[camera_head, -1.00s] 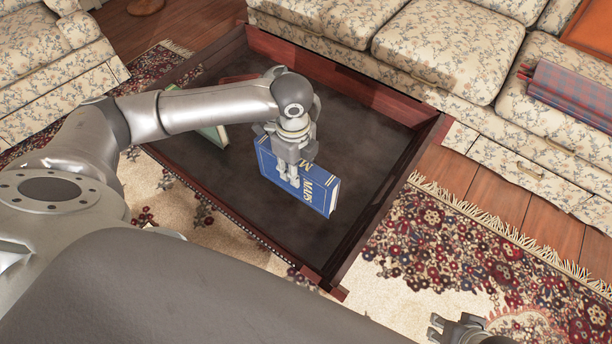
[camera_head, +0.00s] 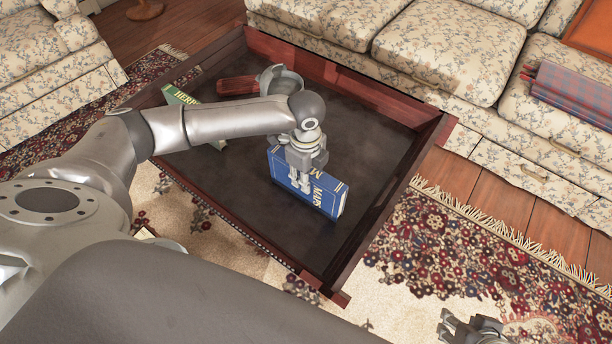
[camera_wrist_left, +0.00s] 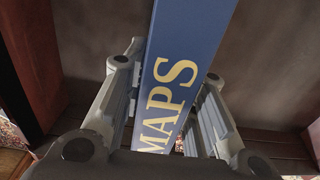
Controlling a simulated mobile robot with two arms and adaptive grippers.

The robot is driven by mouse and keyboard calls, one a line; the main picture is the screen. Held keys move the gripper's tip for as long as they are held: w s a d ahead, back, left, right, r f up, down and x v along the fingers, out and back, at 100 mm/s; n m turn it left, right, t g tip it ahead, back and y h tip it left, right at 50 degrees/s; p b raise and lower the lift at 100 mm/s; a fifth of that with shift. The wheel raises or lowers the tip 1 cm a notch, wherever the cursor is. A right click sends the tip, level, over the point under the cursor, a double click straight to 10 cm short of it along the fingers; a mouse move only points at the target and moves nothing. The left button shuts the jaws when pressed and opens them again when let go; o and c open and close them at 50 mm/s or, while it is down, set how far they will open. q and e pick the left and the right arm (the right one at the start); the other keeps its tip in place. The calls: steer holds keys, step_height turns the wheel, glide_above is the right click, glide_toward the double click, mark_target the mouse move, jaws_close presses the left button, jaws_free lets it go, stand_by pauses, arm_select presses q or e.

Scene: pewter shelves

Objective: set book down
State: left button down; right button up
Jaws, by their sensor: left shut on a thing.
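A blue book (camera_head: 328,197) marked MAPS stands on its long edge in or just above the dark-floored wooden tray table (camera_head: 250,220); I cannot tell whether it touches the floor. My left gripper (camera_head: 303,178) is shut on the blue book from above, with a finger on each side. In the left wrist view the book's spine (camera_wrist_left: 175,85) runs between the two fingers (camera_wrist_left: 165,115). My right gripper (camera_head: 445,325) is at the bottom right edge, empty and away from the table; its opening is too small to judge.
A green book (camera_head: 180,97) and a reddish-brown object (camera_head: 237,86) lie on the table's left side, partly behind my left arm. The table has raised wooden rims (camera_head: 385,105). A floral sofa (camera_head: 440,50) stands close behind it. The tray floor right of the blue book is clear.

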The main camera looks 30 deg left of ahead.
arm_select(q)
steer(key=c, duration=1.2)
jaws_free()
steer(key=shift+f, duration=0.1)
steer(key=shift+o, duration=0.2)
